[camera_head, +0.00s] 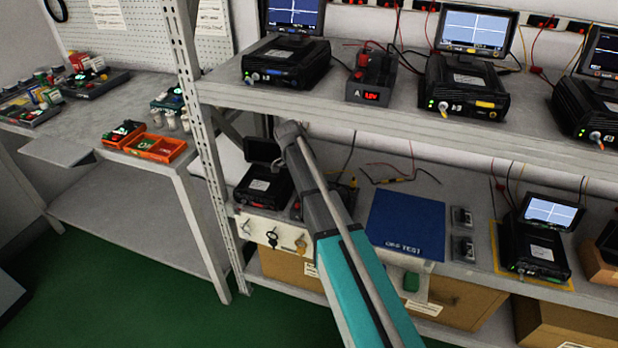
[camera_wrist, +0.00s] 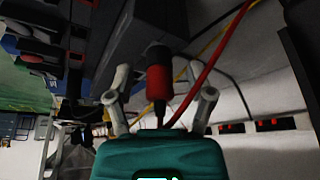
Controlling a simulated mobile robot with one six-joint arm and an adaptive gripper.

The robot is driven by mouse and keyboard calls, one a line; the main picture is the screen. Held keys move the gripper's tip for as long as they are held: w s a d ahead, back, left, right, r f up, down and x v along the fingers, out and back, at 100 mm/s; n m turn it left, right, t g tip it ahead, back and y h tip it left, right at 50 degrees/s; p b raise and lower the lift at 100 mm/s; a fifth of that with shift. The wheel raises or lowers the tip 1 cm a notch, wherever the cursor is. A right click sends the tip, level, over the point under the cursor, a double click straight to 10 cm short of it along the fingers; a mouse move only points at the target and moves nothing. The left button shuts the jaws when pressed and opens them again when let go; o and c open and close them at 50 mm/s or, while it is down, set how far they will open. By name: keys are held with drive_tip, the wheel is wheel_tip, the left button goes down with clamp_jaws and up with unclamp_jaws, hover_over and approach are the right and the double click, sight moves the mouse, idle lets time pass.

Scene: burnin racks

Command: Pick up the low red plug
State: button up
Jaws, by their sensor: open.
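The red plug (camera_wrist: 159,79) shows in the wrist view with a dark collar, a thin dark tip and a red cable beside it. It is at the front of a dark box (camera_wrist: 150,30). My gripper (camera_wrist: 158,76) is open, with one finger on each side of the plug. Whether either finger touches it I cannot tell. In the head view my arm reaches to the lower shelf, and my wrist and arm hide the fingers and the plug there.
The upper shelf (camera_head: 400,120) with several black testers overhangs the lower one. A blue mat (camera_head: 406,222) lies right of my arm. A black device with a screen (camera_head: 262,185) stands left of it. A rack post (camera_head: 205,150) is close on the left. Yellow and red cables run near my fingers.

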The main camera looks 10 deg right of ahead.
idle(0.4)
clamp_jaws()
drive_tip(key=shift+r, duration=0.25)
wheel_tip(320, 180, up, 4)
drive_tip(key=p, duration=0.4)
drive_tip(key=shift+f, duration=0.25)
drive_tip(key=a, duration=0.6)
drive_tip(key=s+a, duration=0.1)
drive_tip(key=a, duration=1.1)
drive_tip(key=shift+s+f, duration=0.25)
drive_tip(key=shift+s, duration=0.15)
